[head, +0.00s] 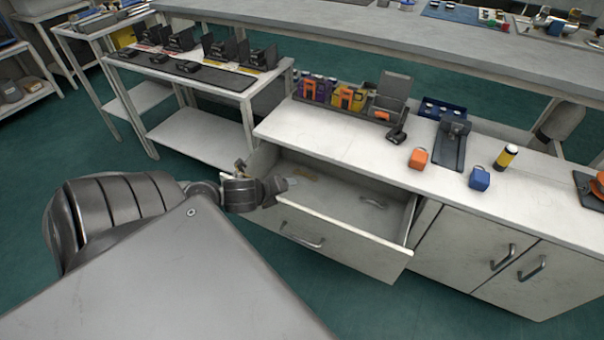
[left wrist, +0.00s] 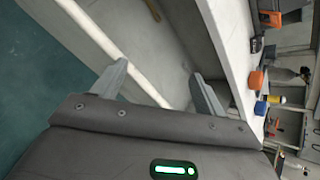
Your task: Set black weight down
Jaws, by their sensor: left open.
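A small black block (head: 397,133), which looks like the black weight, rests on the white counter in front of the dark rack. It also shows in the left wrist view (left wrist: 256,44) near the counter edge, small and partly unclear. My left gripper (head: 279,185) is over the left part of the open drawer (head: 335,232), below the counter top. In the left wrist view my left gripper (left wrist: 160,88) has its two fingers spread, with nothing between them. The black block is apart from it, up and to the right in the head view. My right gripper is not in view.
An orange block (head: 418,158), a blue block (head: 479,178) and a yellow-black cylinder (head: 506,156) stand on the counter (head: 340,145). A black stand (head: 451,143) is behind them. The drawer holds a small yellowish item (head: 306,175). A shelf unit (head: 190,125) stands at left.

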